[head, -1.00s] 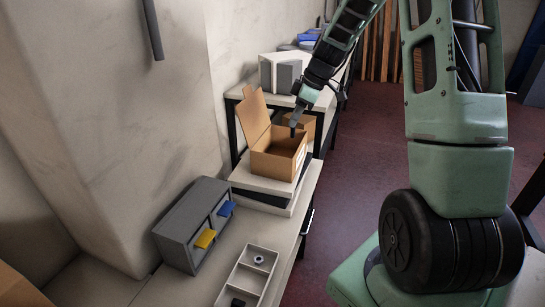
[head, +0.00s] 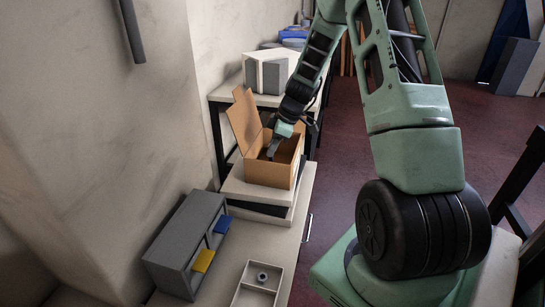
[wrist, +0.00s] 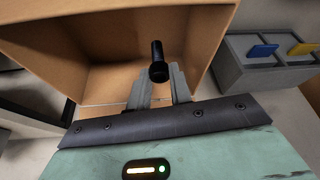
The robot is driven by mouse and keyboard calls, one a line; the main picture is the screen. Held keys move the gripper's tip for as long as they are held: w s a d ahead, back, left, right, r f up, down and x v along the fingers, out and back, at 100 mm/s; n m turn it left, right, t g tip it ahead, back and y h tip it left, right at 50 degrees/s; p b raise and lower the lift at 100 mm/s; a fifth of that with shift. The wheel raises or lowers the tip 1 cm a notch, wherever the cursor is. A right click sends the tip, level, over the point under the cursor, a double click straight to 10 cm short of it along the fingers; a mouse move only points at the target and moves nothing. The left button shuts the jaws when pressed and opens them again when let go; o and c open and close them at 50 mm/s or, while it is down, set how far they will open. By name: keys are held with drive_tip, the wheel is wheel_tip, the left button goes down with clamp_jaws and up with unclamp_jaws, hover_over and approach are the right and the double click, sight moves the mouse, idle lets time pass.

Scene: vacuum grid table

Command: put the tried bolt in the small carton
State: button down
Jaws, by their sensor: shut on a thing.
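The small carton (head: 270,171) is a brown cardboard box with its lid flap raised, standing on a pale slab at the far end of the bench. My gripper (head: 271,153) is at the carton's open top, with its fingers reaching inside the mouth. In the wrist view my gripper (wrist: 160,88) is shut on a black bolt (wrist: 157,62), and the carton's inner walls (wrist: 105,50) lie around and beyond it. The bolt is hidden in the head view. I cannot tell whether it touches the carton's floor.
A grey two-bay unit (head: 185,245) with yellow and blue tabs stands nearer on the bench. A pale divided tray (head: 258,284) holds a small round dark part. A grey and white box (head: 268,72) stands on the shelf behind the carton.

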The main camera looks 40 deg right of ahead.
drive_tip(key=shift+f+p, duration=0.3)
drive_tip(key=shift+f, duration=1.7)
drive_tip(key=shift+f+b, duration=0.25)
drive_tip(key=shift+b, duration=0.05)
drive_tip(key=c, duration=1.3)
unclamp_jaws()
drive_tip(key=shift+r, duration=0.1)
drive_tip(key=shift+o, duration=0.2)
drive_tip(key=shift+r, duration=0.1)
